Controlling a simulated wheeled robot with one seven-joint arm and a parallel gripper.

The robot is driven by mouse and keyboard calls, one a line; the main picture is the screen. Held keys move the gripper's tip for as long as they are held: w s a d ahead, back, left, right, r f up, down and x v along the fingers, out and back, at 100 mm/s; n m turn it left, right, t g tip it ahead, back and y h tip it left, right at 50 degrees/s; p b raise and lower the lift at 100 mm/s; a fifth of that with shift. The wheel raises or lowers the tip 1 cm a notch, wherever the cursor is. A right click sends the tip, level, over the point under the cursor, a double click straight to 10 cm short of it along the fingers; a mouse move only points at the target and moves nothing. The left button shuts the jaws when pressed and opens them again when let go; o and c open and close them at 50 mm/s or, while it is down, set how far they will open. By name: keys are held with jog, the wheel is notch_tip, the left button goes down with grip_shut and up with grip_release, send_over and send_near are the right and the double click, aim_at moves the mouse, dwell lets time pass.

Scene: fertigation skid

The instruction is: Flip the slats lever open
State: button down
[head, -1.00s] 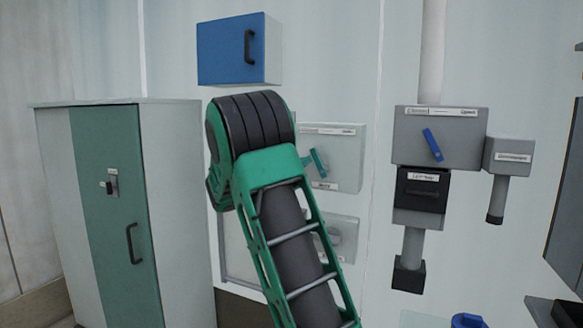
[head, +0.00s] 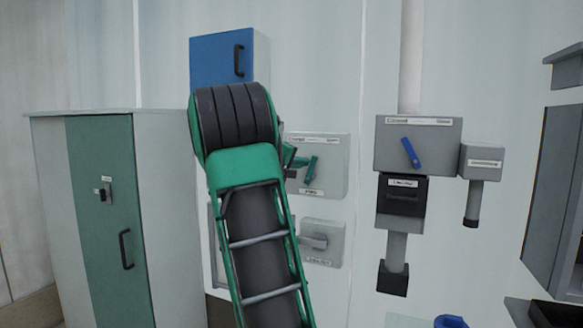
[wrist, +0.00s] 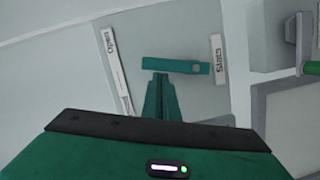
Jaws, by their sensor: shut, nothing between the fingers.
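The slats lever (head: 311,170) is a teal bar on a light grey panel (head: 336,180) in the head view. It stands near upright, its free upper end leaning slightly right. In the wrist view the lever (wrist: 172,65) lies across the picture, pivot at right near the "Slats" label (wrist: 217,60), free end towards the strip with "Open" (wrist: 112,65). My gripper (wrist: 160,76) is shut and empty. Its fingertips are right at the lever's side near the free end; I cannot tell whether they touch. In the head view my gripper (head: 297,160) is mostly hidden by my arm, left of the lever.
A second grey panel with a handle (head: 318,242) is below. A blue box (head: 222,60) is above, a green-fronted cabinet (head: 95,215) at left. A grey box with a blue lever (head: 411,152) is at right, above a black drawer-like box (head: 402,198).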

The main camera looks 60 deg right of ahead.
jog(key=shift+s+d+m, duration=0.1)
jog(key=shift+s+m, duration=0.4)
jog(key=shift+s, duration=0.2)
jog(key=shift+r, duration=0.1)
jog(key=w+a+r, duration=0.3)
jog(key=w+a, duration=0.1)
jog(key=a, duration=0.6)
jog(key=shift+w+a, duration=0.15)
jog(key=shift+a, duration=0.05)
dwell(0.8)
